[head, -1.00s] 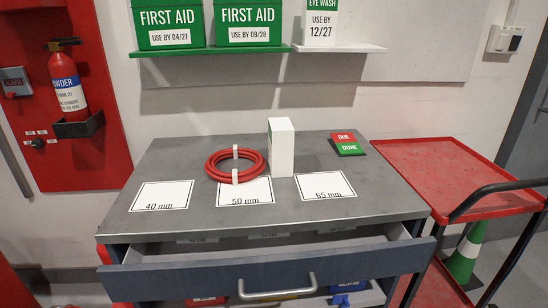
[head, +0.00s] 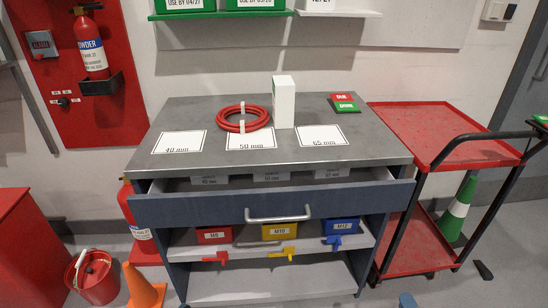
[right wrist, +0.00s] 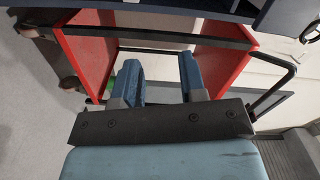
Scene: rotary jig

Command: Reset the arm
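My right gripper shows in the right wrist view (right wrist: 160,72). Its two blue fingers stand apart with nothing between them, so it is open and empty. The red trolley lies beyond the fingers in that view. In the head view only a small blue piece at the bottom edge, likely the tip of my right gripper (head: 408,300), shows, apart from the bench and low in front of it. My left gripper is in no current view.
A grey bench (head: 185,115) carries a red hose coil (head: 222,122) and a white box (head: 284,103). Its drawer (head: 165,210) is pulled partly open. A red trolley (head: 425,115) stands right; an orange cone (head: 140,288) and a red bucket (head: 95,280) stand on the floor at left.

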